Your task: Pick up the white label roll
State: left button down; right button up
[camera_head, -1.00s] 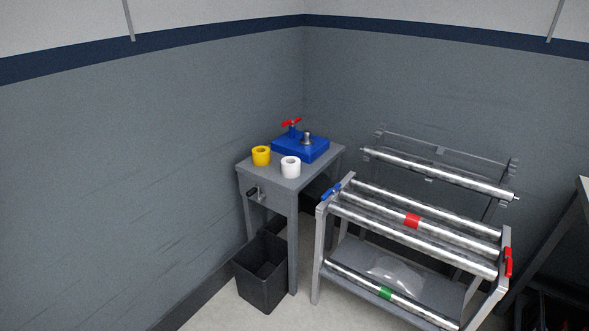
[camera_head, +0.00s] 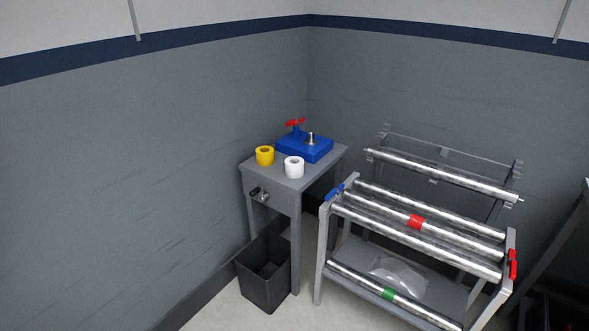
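The white label roll (camera_head: 294,168) stands upright on the small grey table (camera_head: 286,183), near its front edge. A yellow roll (camera_head: 265,156) stands just to its left, apart from it. A blue device (camera_head: 304,149) with a red handle and a metal post sits behind them on the same table. Neither of my grippers shows in the head view.
A dark open bin (camera_head: 265,277) stands on the floor below the table. A rack with several metal rollers (camera_head: 420,240) stands close on the right. A crank handle (camera_head: 259,194) sticks out of the table's front. Grey walls close off the corner behind.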

aim_at(293, 166)
jog(key=i+j+z, duration=0.15)
jog(key=z, duration=0.9)
jog(key=i+j+z, duration=0.15)
jog(key=j+z, duration=0.15)
jog(key=j, duration=0.2)
jog(key=i+j+z, duration=0.1)
jog(key=j+z, duration=0.25)
jog(key=j, duration=0.2)
